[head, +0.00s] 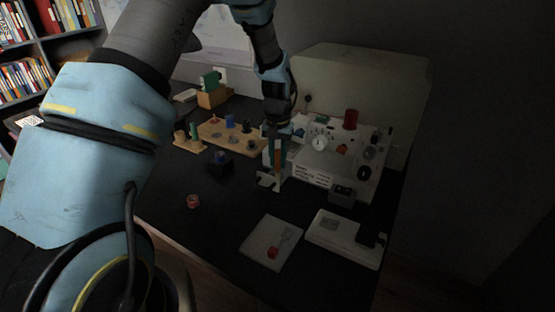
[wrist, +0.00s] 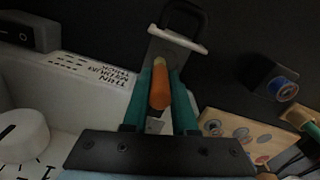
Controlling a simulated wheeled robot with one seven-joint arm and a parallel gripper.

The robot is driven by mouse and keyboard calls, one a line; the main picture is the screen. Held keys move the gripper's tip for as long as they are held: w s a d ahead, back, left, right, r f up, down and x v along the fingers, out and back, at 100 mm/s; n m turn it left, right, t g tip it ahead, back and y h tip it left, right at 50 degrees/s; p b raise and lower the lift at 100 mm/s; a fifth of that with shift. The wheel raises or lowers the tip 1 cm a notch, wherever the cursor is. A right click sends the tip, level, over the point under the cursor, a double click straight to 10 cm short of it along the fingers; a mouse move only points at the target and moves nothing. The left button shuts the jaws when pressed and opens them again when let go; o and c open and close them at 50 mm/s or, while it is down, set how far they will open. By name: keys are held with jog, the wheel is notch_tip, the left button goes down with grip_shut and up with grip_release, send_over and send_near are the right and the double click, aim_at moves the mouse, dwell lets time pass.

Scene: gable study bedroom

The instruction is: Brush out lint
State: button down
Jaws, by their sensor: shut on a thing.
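My gripper (wrist: 160,95) has its teal fingers shut on an orange brush-like handle (wrist: 160,88), pointing down. In the head view my gripper (head: 275,157) is at the left end of the pale sewing machine (head: 312,166), and the orange handle (head: 278,158) shows between the fingers. Below it is a pale metal plate (wrist: 175,42) with a black loop, at the machine's left end. The handle's lower tip overlaps this plate in the wrist view; I cannot tell whether they touch. No bristles or lint are clearly visible.
A pale mat (head: 258,253) with a small red block and a white box (head: 330,243) lie in front. A small red spool (head: 193,201), a dark block with a blue spool (head: 219,165) and a wooden spool board (head: 208,133) are to the left.

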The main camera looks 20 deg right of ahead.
jog(key=shift+w+d, duration=0.1)
jog(key=shift+w, duration=0.1)
jog(key=shift+r, duration=0.1)
jog(key=shift+r, duration=0.2)
jog(key=shift+a+r+p, duration=0.2)
jog(key=shift+r+p, duration=1.05)
jog(key=shift+r, duration=0.4)
jog(key=shift+a+r+p, duration=0.2)
jog(key=shift+r+p, duration=1)
jog(key=shift+r, duration=0.4)
